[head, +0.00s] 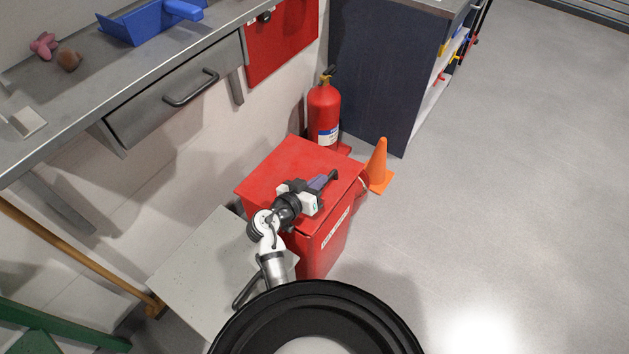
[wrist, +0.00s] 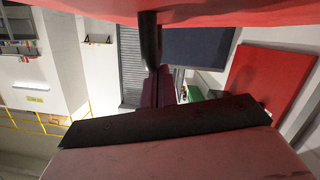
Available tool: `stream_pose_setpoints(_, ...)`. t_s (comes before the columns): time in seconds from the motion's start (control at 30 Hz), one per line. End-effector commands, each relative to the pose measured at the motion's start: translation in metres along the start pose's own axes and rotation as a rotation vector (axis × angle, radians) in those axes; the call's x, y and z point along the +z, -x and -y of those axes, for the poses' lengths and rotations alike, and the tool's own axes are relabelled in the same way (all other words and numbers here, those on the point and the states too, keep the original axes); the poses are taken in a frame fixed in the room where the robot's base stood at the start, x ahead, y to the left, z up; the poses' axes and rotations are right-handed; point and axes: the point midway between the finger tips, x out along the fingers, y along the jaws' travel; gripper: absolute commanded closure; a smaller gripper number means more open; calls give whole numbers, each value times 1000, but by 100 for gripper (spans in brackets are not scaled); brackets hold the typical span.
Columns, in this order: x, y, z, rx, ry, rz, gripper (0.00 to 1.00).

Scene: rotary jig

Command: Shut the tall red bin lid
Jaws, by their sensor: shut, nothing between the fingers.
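The tall red bin (head: 325,245) stands on the floor in the head view, with a white label on its front. Its red lid (head: 285,165) lies over the top and looks flat and down, or nearly so; my arm hides part of its front edge, so I cannot tell if a small gap is left. My gripper (head: 332,176) is shut and empty, over the front right part of the lid. I cannot tell if it touches.
A red fire extinguisher (head: 324,112) and an orange cone (head: 380,165) stand behind the bin. A grey workbench (head: 90,75) with a drawer is at the left. A pale board (head: 205,265) is left of the bin. The floor at right (head: 500,180) is clear.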

Motion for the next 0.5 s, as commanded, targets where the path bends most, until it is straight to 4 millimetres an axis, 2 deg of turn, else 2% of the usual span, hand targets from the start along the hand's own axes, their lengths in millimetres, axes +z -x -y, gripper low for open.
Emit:
stream_pose_setpoints(0.03,13,-3,2,-5,-21,-1,100)
stream_pose_setpoints(0.2,27,-7,0,-21,-86,-1,100)
stream_pose_setpoints(0.5,31,-8,-2,-32,-127,0,100)
